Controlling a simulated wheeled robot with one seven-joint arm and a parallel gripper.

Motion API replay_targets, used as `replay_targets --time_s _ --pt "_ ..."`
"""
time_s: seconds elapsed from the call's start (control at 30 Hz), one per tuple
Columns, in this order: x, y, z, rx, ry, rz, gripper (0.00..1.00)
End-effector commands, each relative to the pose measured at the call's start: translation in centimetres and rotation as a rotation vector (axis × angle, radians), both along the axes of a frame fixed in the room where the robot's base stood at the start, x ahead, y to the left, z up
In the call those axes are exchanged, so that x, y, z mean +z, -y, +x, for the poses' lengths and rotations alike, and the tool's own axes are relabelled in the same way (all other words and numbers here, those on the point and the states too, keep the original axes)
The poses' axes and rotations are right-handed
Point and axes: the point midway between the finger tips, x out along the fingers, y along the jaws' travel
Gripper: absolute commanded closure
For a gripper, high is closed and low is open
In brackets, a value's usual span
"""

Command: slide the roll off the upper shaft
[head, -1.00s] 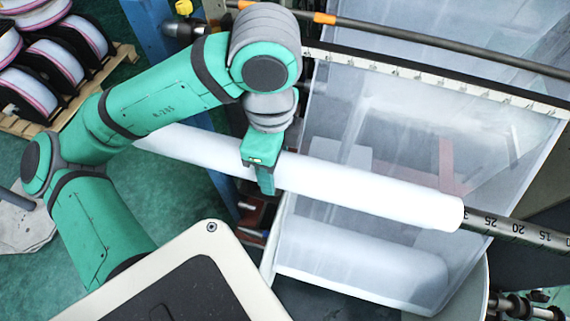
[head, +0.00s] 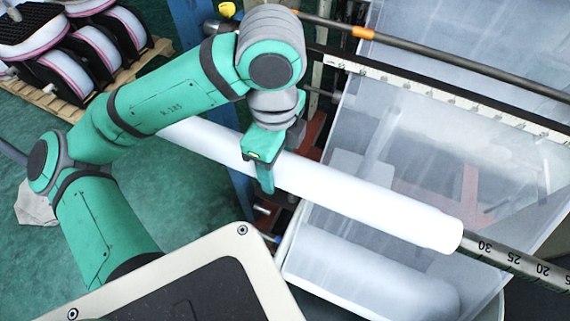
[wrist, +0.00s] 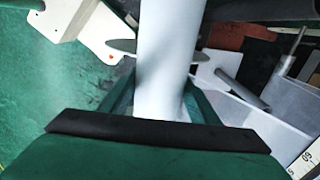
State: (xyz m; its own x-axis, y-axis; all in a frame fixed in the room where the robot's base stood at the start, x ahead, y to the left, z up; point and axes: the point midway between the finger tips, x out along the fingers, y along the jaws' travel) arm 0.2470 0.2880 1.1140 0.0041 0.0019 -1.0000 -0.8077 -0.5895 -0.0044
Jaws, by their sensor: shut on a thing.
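The white roll (head: 350,195) lies slanted across the middle of the head view, its right end beside the numbered shaft (head: 510,257). The shaft's scale shows 30, 25 and 20 to the right of the roll's end. My gripper (head: 264,180) is shut around the roll left of its middle. In the wrist view the roll (wrist: 168,60) runs up from between the jaws. The upper left part of the roll is hidden behind my arm. Whether any shaft remains inside the roll cannot be seen.
A clear film sheet or panel (head: 400,130) stands behind and below the roll. A dark rod with orange bands (head: 430,57) and a white ruled strip (head: 450,95) cross above it. A pallet (head: 140,65) with film spools (head: 75,55) is at upper left. Green floor lies open at left.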

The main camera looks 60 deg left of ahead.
Motion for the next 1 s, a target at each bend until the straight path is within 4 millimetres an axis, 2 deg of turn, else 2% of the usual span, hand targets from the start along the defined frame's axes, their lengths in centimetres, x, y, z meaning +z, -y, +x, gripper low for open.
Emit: replay_targets --time_s 1.0 --pt "0.0 -6.2 -4.5 0.002 0.001 0.001 0.98"
